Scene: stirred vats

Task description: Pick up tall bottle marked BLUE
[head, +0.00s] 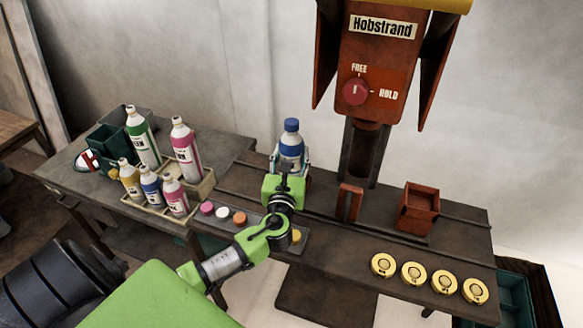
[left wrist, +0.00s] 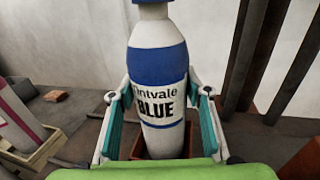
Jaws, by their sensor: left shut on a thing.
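The tall bottle marked BLUE (head: 291,142) is white with a blue band and blue cap. It stands upright on the bench, left of the machine's post. In the left wrist view the bottle (left wrist: 158,65) shows its BLUE label facing me. My left gripper (head: 290,160) is shut on it, with one finger on each side of the body. In the left wrist view a reddish-brown holder (left wrist: 140,148) shows around the bottle's lower end; whether the base rests in it is hidden. My right gripper is not in view.
A tray (head: 203,188) at left holds a tall green bottle (head: 143,140), a tall pink bottle (head: 188,150) and several small bottles. The red Hobstrand machine (head: 378,60) stands right of the gripper. A red box (head: 418,208) and several yellow discs (head: 414,273) sit at right.

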